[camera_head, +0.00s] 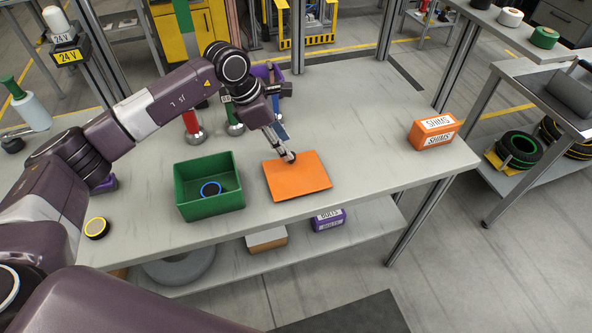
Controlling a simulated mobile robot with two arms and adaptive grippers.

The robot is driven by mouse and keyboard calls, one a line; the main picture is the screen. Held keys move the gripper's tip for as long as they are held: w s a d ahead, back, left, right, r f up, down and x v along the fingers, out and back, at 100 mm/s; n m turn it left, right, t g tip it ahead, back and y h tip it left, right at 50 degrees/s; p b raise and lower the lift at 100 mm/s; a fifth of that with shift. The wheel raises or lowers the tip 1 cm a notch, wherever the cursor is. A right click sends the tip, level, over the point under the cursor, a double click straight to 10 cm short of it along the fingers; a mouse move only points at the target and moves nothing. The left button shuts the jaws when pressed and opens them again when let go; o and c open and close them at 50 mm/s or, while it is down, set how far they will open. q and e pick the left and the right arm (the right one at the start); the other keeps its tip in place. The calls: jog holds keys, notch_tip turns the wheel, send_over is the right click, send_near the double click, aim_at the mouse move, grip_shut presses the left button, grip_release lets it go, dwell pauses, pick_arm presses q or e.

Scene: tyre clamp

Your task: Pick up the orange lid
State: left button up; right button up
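The orange lid (299,180) is a flat, roughly square plate lying on the grey workbench (380,150), right of the green bin. My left gripper (289,158) is at the lid's back edge, pointing down. Its fingertips overlap the lid's rear edge in the camera_head view. They look close together, but whether they grip the edge or only touch it is too small to tell. My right gripper is not in view.
A green open bin (209,207) with a dark, blue-ringed roll (210,189) inside stands left of the lid. An orange SHIMS box (434,131) sits at the bench's right end. A yellow-ringed roll (97,228) lies at the front left. The bench between lid and SHIMS box is clear.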

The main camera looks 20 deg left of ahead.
aim_at(296, 172)
pick_arm(q)
jog(key=p+x, duration=0.1)
jog(key=x, duration=0.1)
jog(key=shift+f, duration=0.35)
jog(key=shift+p+x, duration=0.3)
jog(key=shift+x, duration=0.55)
jog(key=shift+f, duration=0.1)
jog(key=c, duration=0.8)
grip_shut()
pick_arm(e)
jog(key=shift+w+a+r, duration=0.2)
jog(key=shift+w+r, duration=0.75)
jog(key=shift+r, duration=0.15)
